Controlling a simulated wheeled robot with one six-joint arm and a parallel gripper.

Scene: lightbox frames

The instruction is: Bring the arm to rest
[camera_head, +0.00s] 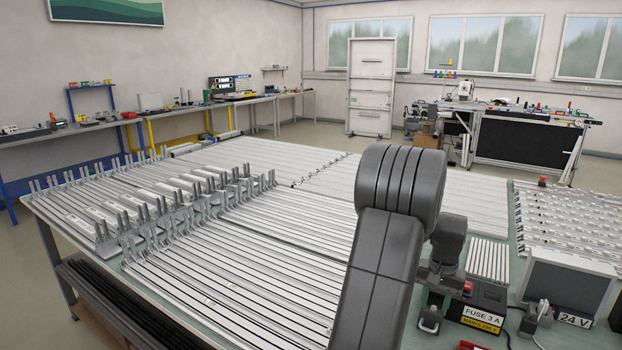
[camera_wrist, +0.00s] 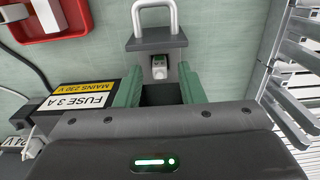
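My dark grey arm rises in front of the worktable in the head view, with my gripper (camera_head: 431,299) low over the table beside the black fuse box, partly hidden by the arm. In the wrist view my gripper (camera_wrist: 160,88) has two green-faced fingers standing apart with a gap between them. A small grey fitting with a green light (camera_wrist: 159,68) shows in line with that gap. Beyond it is a dark grey block with a pale loop handle (camera_wrist: 154,42). I see nothing clamped between the fingers.
The fuse box (camera_head: 480,304) and a 24 V unit (camera_head: 568,283) stand at the right. A red tray (camera_wrist: 52,22) and upright profile ends (camera_wrist: 292,85) flank the gripper in the wrist view.

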